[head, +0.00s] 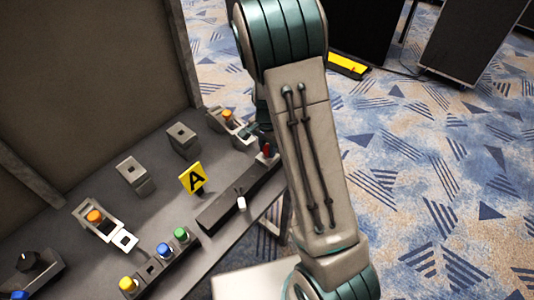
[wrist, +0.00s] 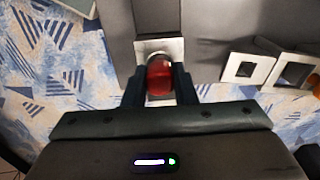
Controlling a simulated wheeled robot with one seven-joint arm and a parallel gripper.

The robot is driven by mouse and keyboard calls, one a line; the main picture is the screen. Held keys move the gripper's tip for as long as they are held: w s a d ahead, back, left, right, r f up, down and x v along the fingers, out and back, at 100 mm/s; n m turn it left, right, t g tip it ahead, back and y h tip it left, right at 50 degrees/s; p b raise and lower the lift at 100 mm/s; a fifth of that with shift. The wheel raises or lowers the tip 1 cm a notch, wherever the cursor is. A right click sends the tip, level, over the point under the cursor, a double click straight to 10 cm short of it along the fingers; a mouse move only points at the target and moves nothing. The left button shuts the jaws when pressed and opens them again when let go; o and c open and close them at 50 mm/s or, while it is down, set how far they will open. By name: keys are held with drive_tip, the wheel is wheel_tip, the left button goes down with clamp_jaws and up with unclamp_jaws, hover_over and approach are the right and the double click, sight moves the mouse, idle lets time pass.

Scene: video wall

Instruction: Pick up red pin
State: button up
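The red pin (head: 266,149) stands upright at the far right end of a long dark block on the grey panel, close to my arm. In the wrist view the red pin (wrist: 160,76) is between the two dark fingers of my gripper (wrist: 160,86), with no clear gap on either side. My gripper looks shut on it. The pin's far end is at a pale square socket (wrist: 174,46), and its lower part is hidden. In the head view my arm hides most of my gripper.
A tall brown board (head: 85,80) stands behind. Patterned carpet (head: 430,170) lies open at right.

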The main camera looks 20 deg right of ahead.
wheel_tip(320, 180, up, 10)
drive_tip(key=shift+r, duration=0.1)
idle(0.6)
idle(0.4)
